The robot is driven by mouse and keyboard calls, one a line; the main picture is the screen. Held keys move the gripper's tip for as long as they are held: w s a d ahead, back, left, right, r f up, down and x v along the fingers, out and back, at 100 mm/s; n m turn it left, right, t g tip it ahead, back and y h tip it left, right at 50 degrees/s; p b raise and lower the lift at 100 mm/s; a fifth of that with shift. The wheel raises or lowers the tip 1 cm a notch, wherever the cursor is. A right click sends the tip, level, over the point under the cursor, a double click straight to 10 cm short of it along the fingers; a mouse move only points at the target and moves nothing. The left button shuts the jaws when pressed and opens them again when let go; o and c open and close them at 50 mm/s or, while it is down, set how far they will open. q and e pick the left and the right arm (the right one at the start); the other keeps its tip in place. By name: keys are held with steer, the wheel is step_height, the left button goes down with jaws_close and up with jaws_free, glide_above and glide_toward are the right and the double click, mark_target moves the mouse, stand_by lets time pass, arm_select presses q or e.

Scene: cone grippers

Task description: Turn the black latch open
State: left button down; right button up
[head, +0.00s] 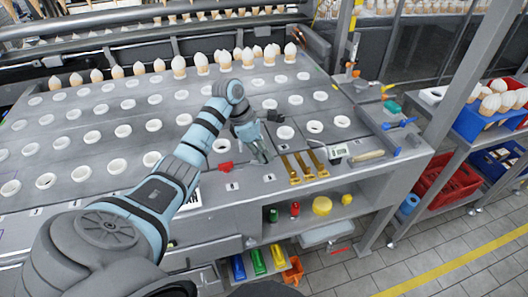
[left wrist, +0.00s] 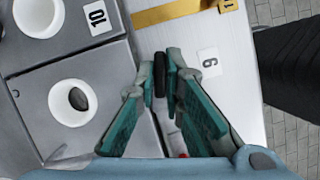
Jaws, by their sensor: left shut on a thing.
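My left gripper (head: 262,158) is over the front edge strip of the grey table, between the red latch (head: 225,167) and the gold bars. In the left wrist view its two teal-padded fingers (left wrist: 161,72) are closed around the black latch (left wrist: 160,84), a short dark rounded piece. It lies near the label 9 (left wrist: 209,62). In the head view the gripper hides the black latch, so how far it is turned cannot be told there. My right gripper is not in view.
Several gold bars (head: 303,166) lie right of the gripper; one gold bar (left wrist: 180,12) also shows in the left wrist view. White ring holders (head: 285,132) fill the tabletop behind. A shelf below holds coloured items, such as a yellow one (head: 322,206).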

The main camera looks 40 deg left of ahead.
arm_select(q)
steer(key=shift+s+r+n+y+p, duration=0.1)
steer(key=shift+n+y+p, duration=0.2)
steer(key=shift+n, duration=0.4)
steer(key=shift+n+t, duration=0.3)
steer(key=shift+n, duration=0.4)
steer(key=c, duration=1.7)
jaws_free()
steer(key=v, duration=1.1)
steer(key=shift+r, duration=0.4)
steer(key=shift+s, duration=0.1)
